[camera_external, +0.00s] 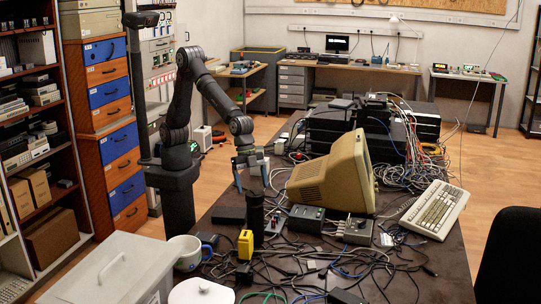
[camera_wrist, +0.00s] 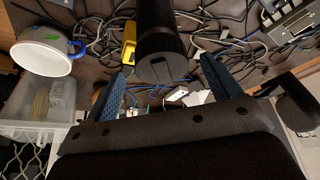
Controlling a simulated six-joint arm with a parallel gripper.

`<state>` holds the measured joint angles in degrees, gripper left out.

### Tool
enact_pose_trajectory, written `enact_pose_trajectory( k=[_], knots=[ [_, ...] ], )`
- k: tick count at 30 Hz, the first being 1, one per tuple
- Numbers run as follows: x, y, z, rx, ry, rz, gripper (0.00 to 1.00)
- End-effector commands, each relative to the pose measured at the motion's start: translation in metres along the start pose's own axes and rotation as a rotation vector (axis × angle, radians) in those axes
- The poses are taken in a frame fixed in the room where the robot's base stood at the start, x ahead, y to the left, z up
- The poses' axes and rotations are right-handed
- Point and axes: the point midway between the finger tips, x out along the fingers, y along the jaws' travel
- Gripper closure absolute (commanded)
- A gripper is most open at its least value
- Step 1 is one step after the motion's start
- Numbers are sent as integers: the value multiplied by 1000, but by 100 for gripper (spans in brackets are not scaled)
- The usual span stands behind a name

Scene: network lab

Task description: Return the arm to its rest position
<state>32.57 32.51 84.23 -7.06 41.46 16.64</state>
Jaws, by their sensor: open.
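My dark arm stands at the left side of the table, bent at its elbow with its forearm reaching out and down. My gripper (camera_external: 251,180) points down over the table, its blue-grey fingers spread apart. A black upright cylinder (camera_external: 255,218) stands below it, its top near fingertip height. In the wrist view, my gripper (camera_wrist: 165,66) is open, and the cylinder (camera_wrist: 160,38) shows between and beyond the fingers. I see no grip on it; the exact gap cannot be told.
A yellow object (camera_external: 245,244) and a white mug (camera_external: 187,252) stand near the cylinder. A beige monitor (camera_external: 322,180), small grey boxes and loose cables lie to the right. Drawers (camera_external: 108,90) stand behind my arm at left. Air above the table's near end looks clear.

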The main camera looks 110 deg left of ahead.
Motion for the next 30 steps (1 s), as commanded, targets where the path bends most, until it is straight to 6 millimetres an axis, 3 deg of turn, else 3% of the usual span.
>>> enact_pose_trajectory(
  k=[10,12,18,30],
  knots=[
    [64,0,2,0,-3,0,17],
    [46,0,-6,1,6,-2,17],
    [26,0,-14,0,3,-1,17],
    [20,0,-16,0,1,-1,17]
  ],
)
